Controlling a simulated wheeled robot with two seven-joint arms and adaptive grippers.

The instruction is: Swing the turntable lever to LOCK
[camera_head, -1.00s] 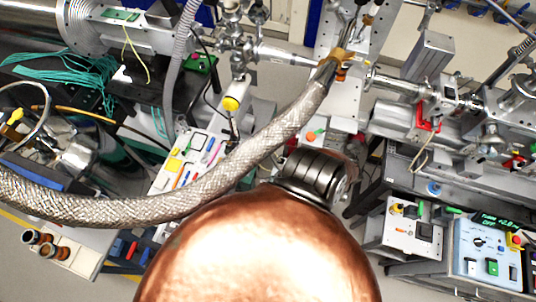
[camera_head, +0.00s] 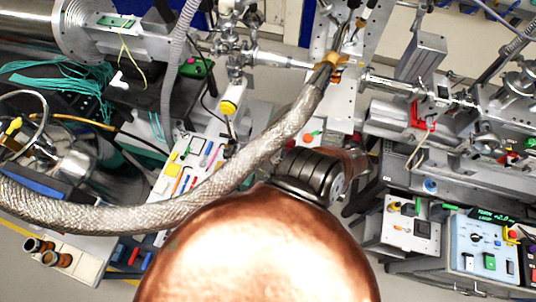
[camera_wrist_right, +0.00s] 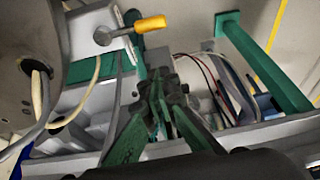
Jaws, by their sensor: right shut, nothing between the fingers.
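A lever with an orange-yellow grip (camera_wrist_right: 148,24) shows at the top of the right wrist view, on a pale metal fitting. It looks like the turntable lever; no LOCK mark is readable. My right gripper (camera_wrist_right: 160,84) has its green-sided fingers drawn together and empty. In that picture its fingertips are below the grip and apart from it. I cannot make out the lever or my right gripper in the head view, where a large copper-coloured form hides the lower middle. My left gripper is not in view.
In the head view a thick braided hose (camera_head: 150,213) crosses from the left to the top middle. A blue control box (camera_head: 486,250) stands at the lower right. In the wrist view a green frame (camera_wrist_right: 262,62) and loose cables (camera_wrist_right: 222,85) lie to the right of my fingers.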

